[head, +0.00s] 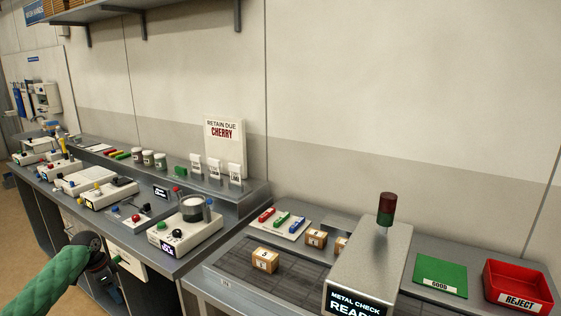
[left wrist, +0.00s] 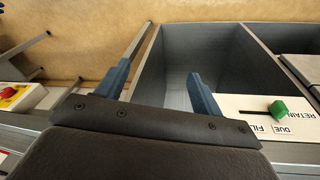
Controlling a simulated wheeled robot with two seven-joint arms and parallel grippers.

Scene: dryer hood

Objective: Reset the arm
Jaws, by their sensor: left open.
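My left arm comes in at the lower left of the head view in a green sleeve. My left gripper (head: 117,290) points down in front of the bench edge. In the left wrist view its two blue fingers (left wrist: 163,88) stand wide apart with nothing between them. Below it is an open grey bin or cabinet space (left wrist: 190,60). A white panel with a green knob (left wrist: 278,109), marked RETAIN, DUE and FILE, is at the right of that view, apart from the fingers. My right gripper is not in view.
The grey bench (head: 185,262) carries a round-topped device (head: 190,222) and several other instruments. To the right are a metal check machine (head: 372,262), small numbered boxes (head: 265,259), a green GOOD pad (head: 440,275) and a red REJECT tray (head: 518,287). Floor shows at left.

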